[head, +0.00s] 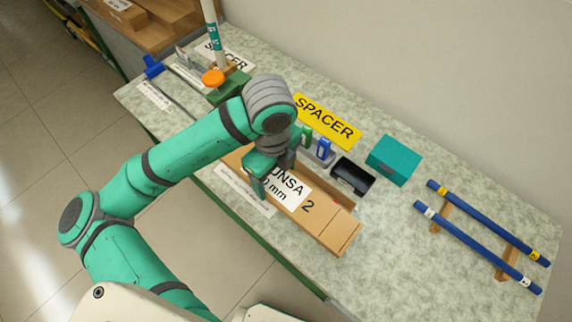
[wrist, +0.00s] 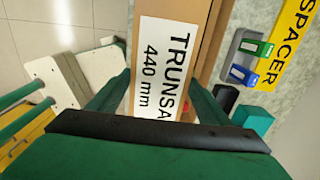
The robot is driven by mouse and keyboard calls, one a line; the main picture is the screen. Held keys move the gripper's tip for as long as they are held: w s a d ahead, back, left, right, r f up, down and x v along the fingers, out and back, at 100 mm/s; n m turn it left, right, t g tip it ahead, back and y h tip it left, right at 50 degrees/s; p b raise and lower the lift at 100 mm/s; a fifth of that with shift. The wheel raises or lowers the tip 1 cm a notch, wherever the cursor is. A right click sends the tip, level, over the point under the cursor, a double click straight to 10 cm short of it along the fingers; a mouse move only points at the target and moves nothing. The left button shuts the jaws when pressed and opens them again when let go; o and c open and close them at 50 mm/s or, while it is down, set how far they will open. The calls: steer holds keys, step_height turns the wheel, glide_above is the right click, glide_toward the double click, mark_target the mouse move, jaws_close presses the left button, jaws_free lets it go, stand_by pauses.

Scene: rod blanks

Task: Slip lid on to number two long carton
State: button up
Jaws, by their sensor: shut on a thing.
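A long brown cardboard lid (head: 327,224) with a white label and a number 2 lies lengthwise over the long carton (head: 325,186) on the bench. The lid's label reads TRUNSA 440 mm in the wrist view (wrist: 162,65). The carton's back wall shows along the lid's far side, and in the wrist view as a brown strip (wrist: 214,40) to the right. My gripper (head: 273,177) is shut across the lid's width, one finger on each long side. Whether the lid is fully seated on the carton I cannot tell.
Behind the carton are a yellow SPACER sign (head: 327,121), small green and blue holders (head: 323,149), a black holder (head: 353,176) and a teal box (head: 394,159). Blue rods (head: 478,248) lie on wooden rests at right. An orange-topped piece (head: 212,77) stands at the back left.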

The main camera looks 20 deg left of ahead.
steer(key=w+f, duration=0.2)
steer(key=w, duration=0.1)
steer(key=w+f, duration=0.5)
steer(key=w, duration=0.1)
steer(key=shift+w+f, duration=0.1)
steer(key=shift+f, duration=0.05)
steer(key=shift+w+f, duration=0.4)
steer(key=shift+f, duration=1.6)
steer(key=shift+f, duration=0.1)
steer(key=o, duration=1)
